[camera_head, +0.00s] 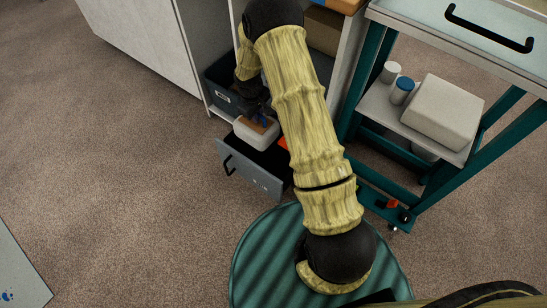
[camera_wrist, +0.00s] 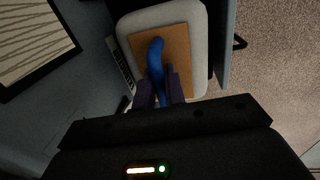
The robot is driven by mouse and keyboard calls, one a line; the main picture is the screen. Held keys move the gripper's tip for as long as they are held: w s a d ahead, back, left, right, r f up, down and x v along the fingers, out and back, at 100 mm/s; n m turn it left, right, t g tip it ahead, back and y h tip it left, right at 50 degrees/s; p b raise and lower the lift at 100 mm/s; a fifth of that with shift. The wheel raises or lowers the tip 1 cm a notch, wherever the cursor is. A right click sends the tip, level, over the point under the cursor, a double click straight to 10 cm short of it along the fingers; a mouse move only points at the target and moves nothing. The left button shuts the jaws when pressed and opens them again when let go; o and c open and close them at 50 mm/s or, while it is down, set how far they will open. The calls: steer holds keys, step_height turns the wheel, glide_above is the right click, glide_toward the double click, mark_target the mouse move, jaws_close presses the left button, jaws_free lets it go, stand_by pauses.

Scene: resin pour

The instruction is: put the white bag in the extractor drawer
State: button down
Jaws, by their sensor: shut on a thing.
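The white bag (camera_head: 250,135) is a pale, rounded block with a brown top panel and a blue strap. It is over or partly inside the open grey drawer (camera_head: 250,178), low on the cabinet. I cannot tell whether it rests on the drawer's bottom. In the wrist view the bag (camera_wrist: 197,45) lies under my gripper (camera_wrist: 160,90), whose dark fingers are shut on the blue strap (camera_wrist: 156,58). In the head view my arm hides most of my gripper. The drawer's front and dark handle (camera_wrist: 239,42) show at the right in the wrist view.
A dark bin (camera_head: 222,88) sits in the cabinet behind the drawer. A teal-framed cart (camera_head: 360,75) stands close on the right, with bottles and a pale block on its shelf. An orange item (camera_head: 283,142) shows beside my arm.

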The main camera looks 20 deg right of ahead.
steer(key=shift+w+a+f, duration=0.1)
steer(key=shift+f, duration=0.85)
step_height(320, 180, down, 14)
steer(key=b, duration=0.7)
steer(key=shift+s+d+r, duration=0.15)
steer(key=shift+s+d, duration=0.05)
steer(key=shift+s, duration=0.2)
steer(key=s+b, duration=0.1)
steer(key=s+d+f+b, duration=0.1)
steer(key=s+b, duration=0.1)
steer(key=shift+d+f+b, duration=0.1)
steer(key=shift+d+b, duration=0.1)
steer(key=shift+b, duration=0.1)
steer(key=shift+f, duration=0.15)
